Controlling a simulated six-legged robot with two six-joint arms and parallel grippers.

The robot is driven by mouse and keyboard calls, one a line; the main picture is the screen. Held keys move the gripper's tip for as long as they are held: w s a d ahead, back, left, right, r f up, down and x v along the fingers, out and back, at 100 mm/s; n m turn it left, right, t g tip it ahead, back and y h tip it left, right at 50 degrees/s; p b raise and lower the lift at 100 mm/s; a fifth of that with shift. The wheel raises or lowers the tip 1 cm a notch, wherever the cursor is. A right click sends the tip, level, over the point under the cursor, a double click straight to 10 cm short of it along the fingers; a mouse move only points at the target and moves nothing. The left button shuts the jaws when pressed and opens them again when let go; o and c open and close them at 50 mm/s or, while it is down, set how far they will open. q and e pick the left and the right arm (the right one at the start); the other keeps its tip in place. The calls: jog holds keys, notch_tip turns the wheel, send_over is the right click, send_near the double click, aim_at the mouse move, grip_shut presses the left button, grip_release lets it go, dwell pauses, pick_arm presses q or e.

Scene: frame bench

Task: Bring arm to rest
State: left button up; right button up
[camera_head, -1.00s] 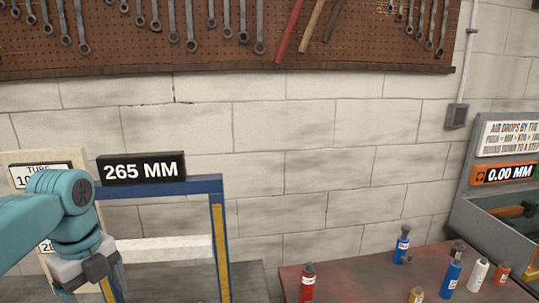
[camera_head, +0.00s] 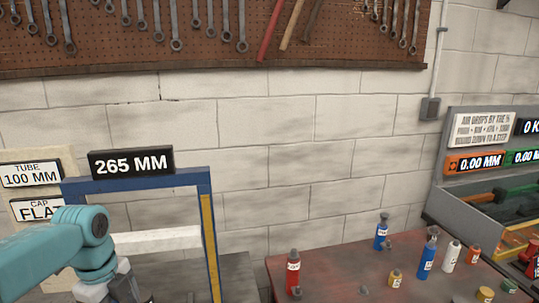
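My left arm comes in from the left in teal and reaches the lower left of the head view, in front of the blue frame (camera_head: 212,240). Its wrist hangs low, and the fingers are cut off by the bottom edge, so I cannot see whether that gripper is open or shut. My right arm and its gripper are out of view. The blue frame carries a black sign (camera_head: 131,162) reading 265 MM and has a white crossbar (camera_head: 160,240) and a yellow strip on its right post.
A red-topped bench (camera_head: 330,275) at the lower right bears a red bottle (camera_head: 293,273), blue bottles (camera_head: 426,258) and other small containers. A grey unit (camera_head: 450,200) with a 0.00 MM display stands at the right. Tools hang on a pegboard (camera_head: 210,55).

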pick_arm(q)
jog(key=s+d+f+n+h, duration=0.1)
jog(key=d+f+n, duration=0.5)
jog(key=f, duration=0.7)
jog(key=s+d+f+n+h, duration=0.2)
jog(key=d+f+n, duration=0.2)
jog(key=d+f, duration=0.65)
jog(key=s+d+f+n, duration=0.2)
jog(key=s+f+n, duration=0.4)
jog(key=s, duration=0.1)
jog(key=s+d+f+n, duration=0.2)
jog(key=s+f+n, duration=0.4)
jog(key=s, duration=0.1)
jog(key=shift+s+d+f, duration=0.2)
jog(key=shift+d+f, duration=0.15)
